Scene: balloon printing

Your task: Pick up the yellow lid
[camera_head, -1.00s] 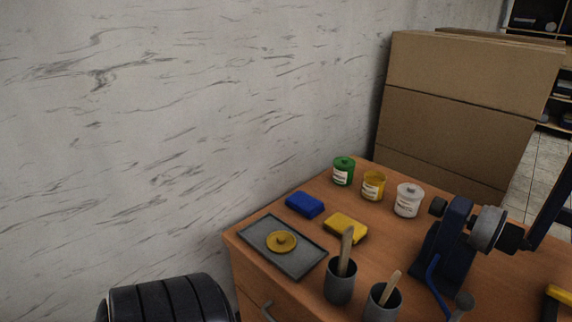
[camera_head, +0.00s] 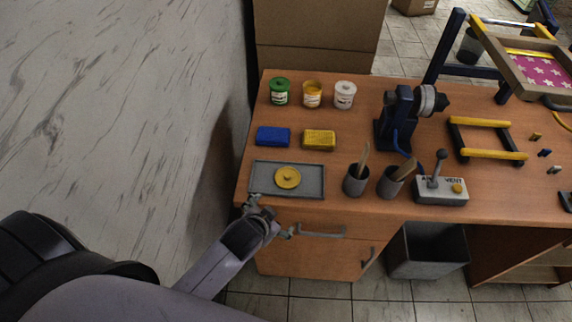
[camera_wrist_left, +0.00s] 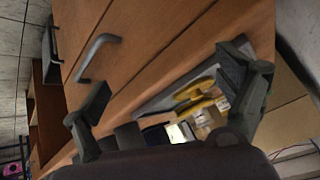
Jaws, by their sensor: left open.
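The yellow lid (camera_head: 287,177) is round with a small knob and lies flat on the grey tray (camera_head: 314,192) at the table's front left corner. My left gripper (camera_head: 257,205) is at the table's front edge, just in front of the tray's near left corner, apart from the lid. In the left wrist view its two fingers (camera_wrist_left: 165,85) are spread with nothing between them. That view shows the tray tilted, with yellow shapes by it; which one is the lid is hard to tell. The right gripper is not in view.
Green, yellow and white jars (camera_head: 344,95) stand further back; the yellow one looks open. Cups with sticks (camera_head: 355,182) stand right of the tray. A drawer handle (camera_head: 321,231) is below the edge.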

